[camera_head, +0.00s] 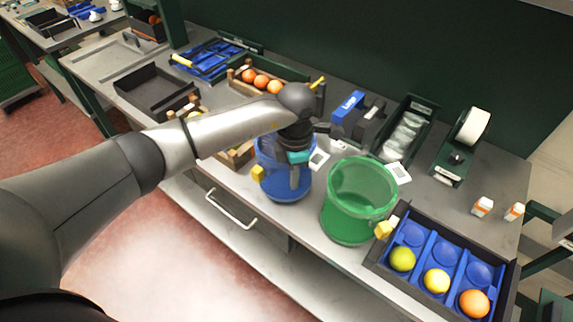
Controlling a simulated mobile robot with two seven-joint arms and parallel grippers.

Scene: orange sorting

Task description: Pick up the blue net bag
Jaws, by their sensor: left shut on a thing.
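The blue net bag (273,188) looks like a round, see-through blue tub. It stands upright at the front edge of the bench, left of a similar green one, with a small yellow tag on its left side. My left arm reaches in from the left, and its gripper (296,178) points down at the bag. The gripper is shut on the bag's wall. The arm and wrist hide much of the bag's rim and the exact contact. My right gripper is not in view.
A green bag or tub (348,222) stands close on the right. Beyond it is a dark tray (379,253) with blue cups and several fruits. A crate of oranges (283,74), a label roll (471,127) and a bin of clear packs (405,133) stand behind.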

